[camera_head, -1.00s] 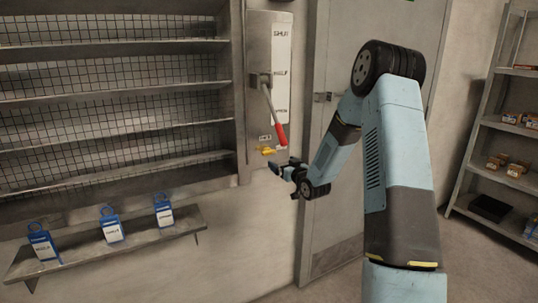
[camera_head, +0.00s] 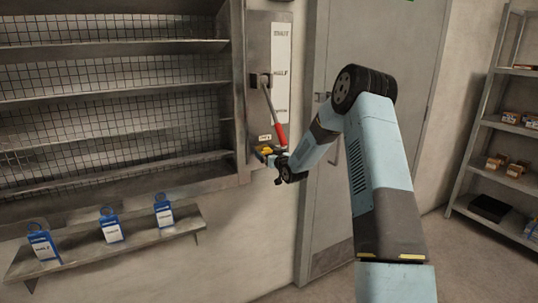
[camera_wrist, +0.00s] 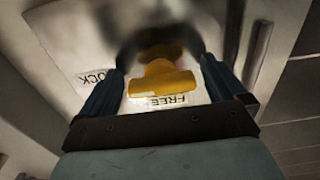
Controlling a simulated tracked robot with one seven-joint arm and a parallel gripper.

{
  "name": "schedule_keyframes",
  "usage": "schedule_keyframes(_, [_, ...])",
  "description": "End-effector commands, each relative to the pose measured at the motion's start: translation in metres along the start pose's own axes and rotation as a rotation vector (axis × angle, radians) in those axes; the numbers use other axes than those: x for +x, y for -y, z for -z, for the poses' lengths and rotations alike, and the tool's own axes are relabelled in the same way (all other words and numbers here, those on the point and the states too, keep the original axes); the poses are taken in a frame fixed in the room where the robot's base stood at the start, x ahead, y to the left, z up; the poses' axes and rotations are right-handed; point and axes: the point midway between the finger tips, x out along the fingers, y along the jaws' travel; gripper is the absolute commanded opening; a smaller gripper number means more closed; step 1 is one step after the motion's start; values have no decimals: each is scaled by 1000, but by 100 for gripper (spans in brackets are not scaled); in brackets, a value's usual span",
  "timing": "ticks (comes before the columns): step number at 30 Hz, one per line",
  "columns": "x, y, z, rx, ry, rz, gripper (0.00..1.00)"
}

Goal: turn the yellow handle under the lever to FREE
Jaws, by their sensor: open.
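The yellow handle (camera_head: 265,150) sits low on the grey switch panel, under the lever with the red grip (camera_head: 280,134). In the wrist view the yellow handle (camera_wrist: 162,80) lies between my two open fingers, with a gap on each side. The FREE label (camera_wrist: 167,101) shows upside down right beside the handle's near end. A second label reading "OCK" (camera_wrist: 97,77), partly hidden by a finger, is to the left. My gripper (camera_head: 272,160) is open at the handle in the head view; its fingers (camera_wrist: 160,75) reach past the handle toward the panel.
The lever hangs down just above the handle, close to my gripper. A door (camera_head: 375,55) is behind my arm. A shelf unit (camera_head: 505,130) stands right.

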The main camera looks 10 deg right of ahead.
Motion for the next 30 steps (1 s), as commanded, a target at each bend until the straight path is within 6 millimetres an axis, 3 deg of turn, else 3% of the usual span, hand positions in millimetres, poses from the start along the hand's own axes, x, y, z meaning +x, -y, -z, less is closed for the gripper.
schedule_keyframes(6, [0,0,0,0,0,0,97])
schedule_keyframes(23, [0,-1,0,0,0,-1,43])
schedule_keyframes(30, [0,-1,-1,-17,1,-1,42])
